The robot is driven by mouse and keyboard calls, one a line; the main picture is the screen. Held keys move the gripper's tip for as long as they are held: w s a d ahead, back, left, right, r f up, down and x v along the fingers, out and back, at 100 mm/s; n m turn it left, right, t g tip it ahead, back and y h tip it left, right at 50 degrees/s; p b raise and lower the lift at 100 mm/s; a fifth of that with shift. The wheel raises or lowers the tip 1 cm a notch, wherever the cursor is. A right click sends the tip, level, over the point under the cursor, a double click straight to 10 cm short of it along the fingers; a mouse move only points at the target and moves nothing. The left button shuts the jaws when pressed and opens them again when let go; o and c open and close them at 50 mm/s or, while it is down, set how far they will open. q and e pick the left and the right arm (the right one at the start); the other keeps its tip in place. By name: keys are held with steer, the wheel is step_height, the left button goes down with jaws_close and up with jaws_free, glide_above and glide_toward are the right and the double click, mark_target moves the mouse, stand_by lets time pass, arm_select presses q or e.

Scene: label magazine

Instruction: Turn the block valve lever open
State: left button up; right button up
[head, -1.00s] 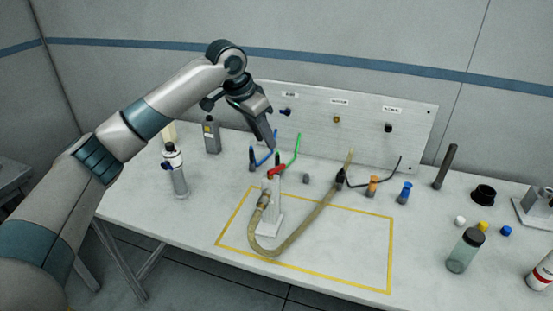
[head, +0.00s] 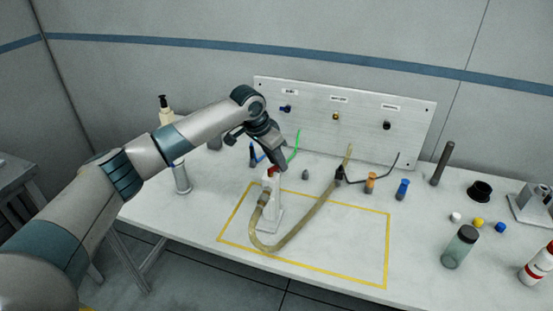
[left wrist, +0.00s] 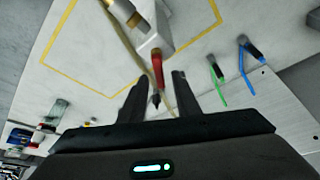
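The block valve is a white upright block (head: 268,213) standing inside the yellow outline, with a red lever (head: 272,170) at its top. A tan hose (head: 300,235) is joined to its side. My left gripper (head: 280,166) is at the top of the block and hides most of the lever in the head view. In the left wrist view, the left gripper (left wrist: 158,92) has its two dark fingers apart, and the red lever (left wrist: 157,68) shows in the gap between the fingertips. Whether either finger touches it cannot be told. My right gripper is not in view.
Behind stands a grey panel (head: 310,120) with labelled ports. Green (head: 295,147) and blue tubes lie close by the gripper. An orange fitting (head: 370,182) and a blue fitting (head: 402,189) stand right of the hose. The table inside the yellow outline's right part is clear.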

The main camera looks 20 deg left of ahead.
arm_select(q)
jaws_close()
